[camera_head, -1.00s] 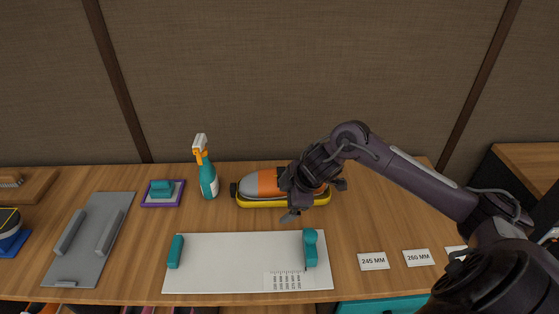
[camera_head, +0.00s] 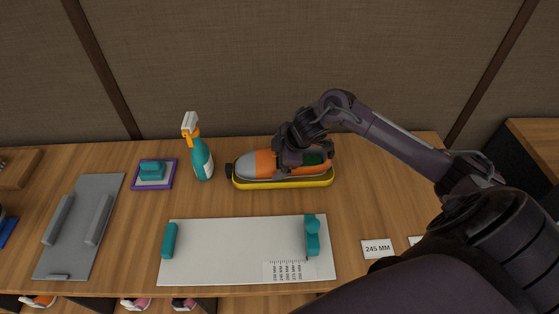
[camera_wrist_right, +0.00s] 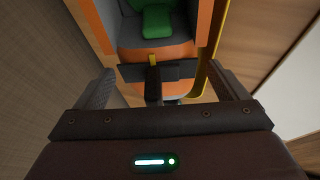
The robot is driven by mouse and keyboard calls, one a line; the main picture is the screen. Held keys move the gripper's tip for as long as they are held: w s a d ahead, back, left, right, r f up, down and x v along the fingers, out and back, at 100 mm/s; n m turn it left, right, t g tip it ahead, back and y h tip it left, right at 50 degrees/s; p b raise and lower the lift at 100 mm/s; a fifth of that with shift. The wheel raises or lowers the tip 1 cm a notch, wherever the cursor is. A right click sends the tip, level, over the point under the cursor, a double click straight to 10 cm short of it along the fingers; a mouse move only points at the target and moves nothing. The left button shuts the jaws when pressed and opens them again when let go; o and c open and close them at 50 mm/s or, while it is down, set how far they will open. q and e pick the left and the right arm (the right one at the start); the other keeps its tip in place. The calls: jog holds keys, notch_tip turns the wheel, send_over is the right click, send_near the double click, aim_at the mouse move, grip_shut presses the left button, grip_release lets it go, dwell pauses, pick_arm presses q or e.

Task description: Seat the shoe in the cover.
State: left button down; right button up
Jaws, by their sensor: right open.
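The shoe (camera_head: 265,164), orange with a grey toe to the left and dark green at its right part, lies in a long yellow tray-like piece (camera_head: 285,184) that appears to be the cover. A black knob sits at the left end. My right gripper (camera_head: 292,163) is over the middle of the shoe and hides part of it. In the right wrist view, its open fingers stand apart with the shoe's orange sides and green inside (camera_wrist_right: 157,20) ahead. I cannot tell whether the fingers touch the shoe or how deep it sits. My left gripper is not in view.
A teal spray bottle (camera_head: 201,158) stands left of the shoe. A white measuring board (camera_head: 240,245) with teal blocks lies in front. A purple-rimmed pad (camera_head: 139,184), a grey plate (camera_head: 68,240) and a 245 MM card (camera_head: 377,249) lie around. Bare wood shows between them.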

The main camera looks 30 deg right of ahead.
jog(key=shift+x, duration=1.1)
jog(key=c, duration=1)
jog(key=shift+w+r, duration=0.1)
jog(key=shift+r, duration=0.05)
